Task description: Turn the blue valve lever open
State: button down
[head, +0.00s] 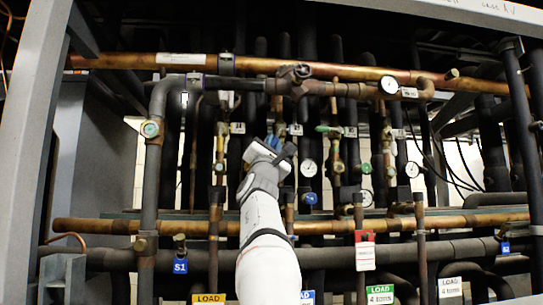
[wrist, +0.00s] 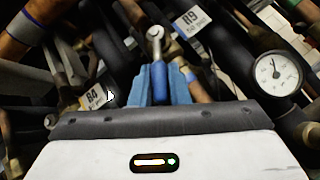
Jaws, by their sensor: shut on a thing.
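The blue valve lever (wrist: 160,82) shows in the wrist view, with a bare metal neck and a bolt at its upper end. My gripper (wrist: 161,76) has its two blue fingers on either side of the lever's blue handle and is shut on it. The lower part of the handle is hidden behind my gripper body. In the head view my gripper (head: 277,147) reaches up among the vertical pipes at the middle of the rack. It mostly covers the lever there, so I cannot tell the lever's exact angle to its pipe.
A round white gauge (wrist: 277,73) is close on the right in the wrist view. A green-handled valve (head: 328,129) stands right of my gripper. Copper pipes run across above and below (head: 180,227). A red tag (head: 365,250) hangs at lower right. Pipes crowd both sides.

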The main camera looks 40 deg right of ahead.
jog(key=shift+w+d+f+n, duration=0.1)
jog(key=shift+f+n, duration=0.15)
jog(key=shift+n, duration=0.05)
jog(key=c, duration=1.4)
grip_release()
jog(key=shift+r, duration=0.2)
jog(key=shift+b+v, duration=2.1)
jog(key=shift+v, duration=1.95)
jog(key=shift+d, duration=0.1)
